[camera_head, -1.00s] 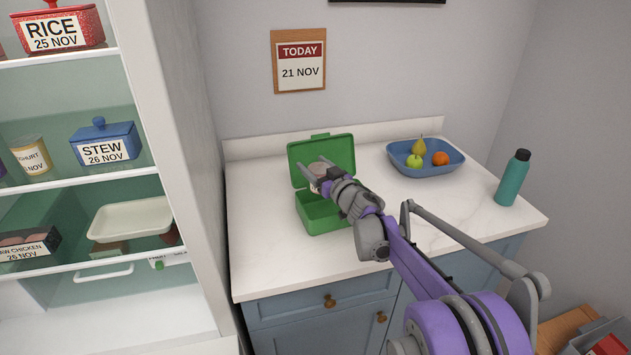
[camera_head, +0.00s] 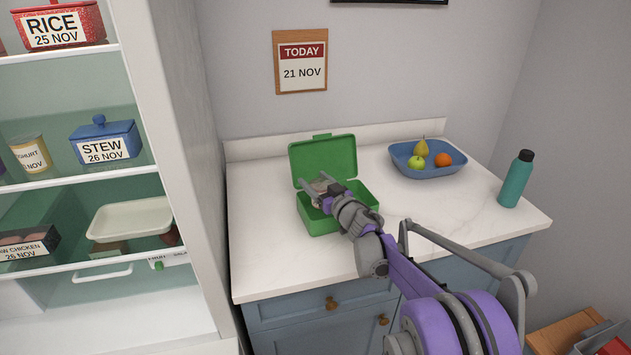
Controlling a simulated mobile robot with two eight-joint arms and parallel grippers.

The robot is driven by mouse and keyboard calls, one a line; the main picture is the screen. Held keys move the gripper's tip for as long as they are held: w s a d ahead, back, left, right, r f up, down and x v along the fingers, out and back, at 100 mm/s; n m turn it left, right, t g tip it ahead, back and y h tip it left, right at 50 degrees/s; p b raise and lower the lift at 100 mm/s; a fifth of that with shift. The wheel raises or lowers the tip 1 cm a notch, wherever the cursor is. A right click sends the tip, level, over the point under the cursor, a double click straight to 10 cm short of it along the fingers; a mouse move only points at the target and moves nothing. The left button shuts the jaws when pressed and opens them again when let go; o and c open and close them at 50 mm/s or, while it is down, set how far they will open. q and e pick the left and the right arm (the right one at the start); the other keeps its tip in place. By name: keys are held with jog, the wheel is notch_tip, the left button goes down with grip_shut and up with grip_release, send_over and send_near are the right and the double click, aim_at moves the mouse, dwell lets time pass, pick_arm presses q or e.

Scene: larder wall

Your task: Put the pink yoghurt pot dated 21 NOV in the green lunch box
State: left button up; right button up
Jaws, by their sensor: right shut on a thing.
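The green lunch box (camera_head: 324,156) stands on the white counter with its lid raised at the back. My right gripper (camera_head: 320,186) is low over the open lunch box, at or just inside its near opening. It is shut on a small pot (camera_head: 319,187), of which only a pale pinkish bit shows between the fingers. The pot's date label cannot be read. I cannot tell whether the pot touches the box floor. My left gripper is not in view.
A blue bowl (camera_head: 449,172) of fruit and a teal bottle (camera_head: 515,180) stand to the right on the counter (camera_head: 440,223). The open fridge at left holds a stew pot (camera_head: 106,140) and a yellowish yoghurt pot (camera_head: 30,154). A wall calendar (camera_head: 301,62) reads 21 NOV.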

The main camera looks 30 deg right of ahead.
jog(key=o, duration=1.4)
jog(key=shift+o, duration=0.2)
jog(key=shift+r+p, duration=0.45)
jog(key=shift+r, duration=0.1)
jog(key=shift+s+r, duration=0.25)
jog(key=shift+r, duration=0.05)
jog(key=shift+s+r+m+h, duration=0.5)
jog(key=shift+s+m+h, duration=0.9)
jog(key=shift+s, duration=5.35)
jog(key=s+a+f+g, duration=0.4)
jog(key=s+a+f, duration=0.2)
jog(key=s, duration=0.3)
jog(key=s+a+f+n+g+y, duration=0.1)
jog(key=s+a+f+g, duration=0.3)
jog(key=s+a+f, duration=0.3)
jog(key=s+a+f+n+g, duration=0.1)
jog(key=s+a+f+g, duration=0.4)
jog(key=s, duration=0.7)
jog(key=shift+a+f+y+b, duration=0.3)
jog(key=shift+a+f+y, duration=0.1)
jog(key=shift+a+f, duration=0.4)
